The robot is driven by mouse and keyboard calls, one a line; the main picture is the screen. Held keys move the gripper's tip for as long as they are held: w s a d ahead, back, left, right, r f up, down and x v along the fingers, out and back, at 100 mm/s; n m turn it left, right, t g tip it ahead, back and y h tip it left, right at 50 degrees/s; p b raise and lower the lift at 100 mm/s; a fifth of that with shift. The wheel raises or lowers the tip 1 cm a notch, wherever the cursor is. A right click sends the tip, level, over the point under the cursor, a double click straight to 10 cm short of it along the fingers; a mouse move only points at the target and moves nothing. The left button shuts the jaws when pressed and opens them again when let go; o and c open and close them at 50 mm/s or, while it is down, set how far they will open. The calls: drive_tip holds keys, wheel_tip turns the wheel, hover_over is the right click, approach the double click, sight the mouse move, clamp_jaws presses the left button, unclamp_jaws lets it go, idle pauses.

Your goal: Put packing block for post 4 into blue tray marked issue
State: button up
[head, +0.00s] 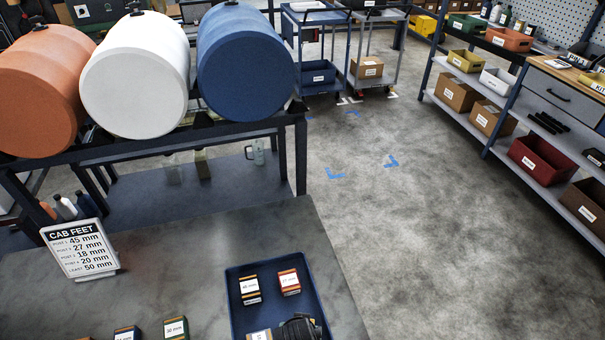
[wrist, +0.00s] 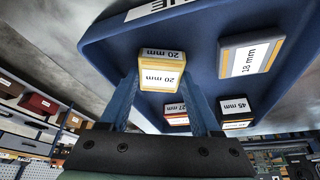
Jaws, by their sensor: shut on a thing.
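My gripper (wrist: 160,80) is shut on a yellow block (wrist: 150,55) whose white labels read 20 mm. The sign (head: 78,248) gives 20 mm for post 4. The block is held over the inside of the blue tray (wrist: 105,40), whose marking is partly cut off; I cannot tell if it touches the floor. The 18 mm block (wrist: 250,57), 27 mm block (wrist: 176,119) and 45 mm block (wrist: 236,106) are in the tray. In the head view, my dark gripper (head: 299,326) is at the tray (head: 236,298)'s near part, and the held block is hidden.
More labelled blocks, one dark blue (head: 127,333) and one green (head: 176,328), stand on the grey table left of the tray. Three large rollers, orange (head: 40,90), white (head: 137,72) and blue (head: 245,62), lie on a rack behind. Open floor lies to the right.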

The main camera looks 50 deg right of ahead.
drive_tip(key=shift+f, duration=0.15)
drive_tip(key=o, duration=1.4)
drive_tip(key=shift+c, duration=0.2)
drive_tip(key=shift+r, duration=0.3)
drive_tip(key=v, duration=1.1)
drive_tip(key=shift+r, duration=0.35)
